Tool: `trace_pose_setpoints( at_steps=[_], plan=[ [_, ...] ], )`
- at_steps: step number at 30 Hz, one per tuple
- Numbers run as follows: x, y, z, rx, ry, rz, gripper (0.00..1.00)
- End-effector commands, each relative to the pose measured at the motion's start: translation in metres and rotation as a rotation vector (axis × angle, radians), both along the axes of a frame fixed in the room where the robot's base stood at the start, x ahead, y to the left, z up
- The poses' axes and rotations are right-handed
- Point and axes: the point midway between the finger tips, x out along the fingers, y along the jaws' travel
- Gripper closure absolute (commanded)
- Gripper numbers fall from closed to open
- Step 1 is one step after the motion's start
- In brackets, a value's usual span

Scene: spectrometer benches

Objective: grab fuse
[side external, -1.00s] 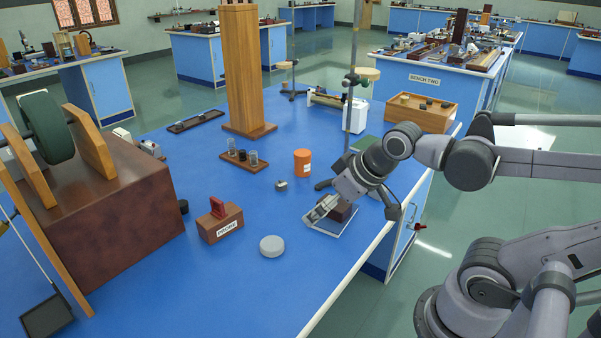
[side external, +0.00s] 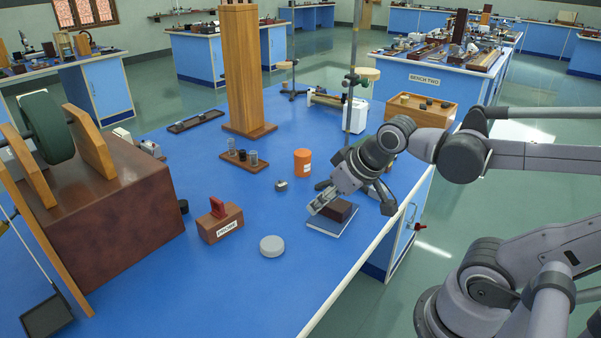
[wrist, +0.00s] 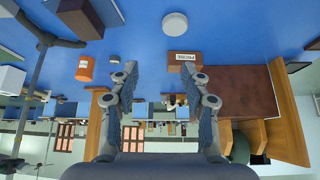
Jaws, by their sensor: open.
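No object is clearly recognisable as a fuse. A small grey metallic piece (side external: 281,185) lies on the blue bench left of the orange jar and may be it; it also shows in the wrist view (wrist: 114,59), too small to tell. My gripper (side external: 316,206) is above the bench, beside a dark brown block, right of and nearer than the small grey piece. In the wrist view my gripper (wrist: 162,75) has its two fingers wide apart with nothing between them.
The dark brown block (side external: 337,210) sits on a white-edged plate near the bench's front edge.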

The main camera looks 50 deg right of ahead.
Motion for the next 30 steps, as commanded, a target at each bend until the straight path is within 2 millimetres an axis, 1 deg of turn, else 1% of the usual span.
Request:
trace_pose_setpoints(
  at_steps=[1,2,3,5,6,8,9,11,12,14,15,16,17,18,20,21,23,24,26,27,29,30],
  plan=[
    [0.009,-0.015,0.007,0.001,0.013,-0.062,0.53],
    [0.014,-0.025,0.01,0.001,0.021,-0.101,0.53],
    [0.021,-0.038,0.015,0.002,0.033,-0.157,0.53],
    [0.031,-0.06,0.021,0.003,0.05,-0.243,0.53],
    [0.037,-0.075,0.024,0.003,0.061,-0.3,0.53],
    [0.045,-0.099,0.028,0.005,0.075,-0.387,0.53],
    [0.05,-0.115,0.031,0.004,0.085,-0.446,0.53],
    [0.057,-0.14,0.033,0.004,0.097,-0.535,0.53],
    [0.06,-0.157,0.034,0.004,0.105,-0.594,0.53],
    [0.064,-0.183,0.035,0.003,0.116,-0.682,0.53],
    [0.066,-0.201,0.035,0.002,0.123,-0.743,0.53],
    [0.067,-0.215,0.035,0.002,0.127,-0.787,0.53],
    [0.068,-0.229,0.034,0.0,0.131,-0.833,0.53],
    [0.068,-0.247,0.033,-0.001,0.136,-0.893,0.53],
    [0.067,-0.275,0.03,-0.004,0.143,-0.985,0.53],
    [0.066,-0.295,0.028,-0.007,0.147,-1.045,0.53],
    [0.061,-0.323,0.024,-0.012,0.152,-1.137,0.53],
    [0.058,-0.342,0.02,-0.015,0.154,-1.197,0.53],
    [0.051,-0.368,0.015,-0.02,0.156,-1.287,0.53],
    [0.045,-0.385,0.011,-0.026,0.157,-1.343,0.53],
    [0.036,-0.41,0.004,-0.032,0.159,-1.426,0.53],
    [0.029,-0.426,-0.001,-0.039,0.157,-1.481,0.53]
  ],
)
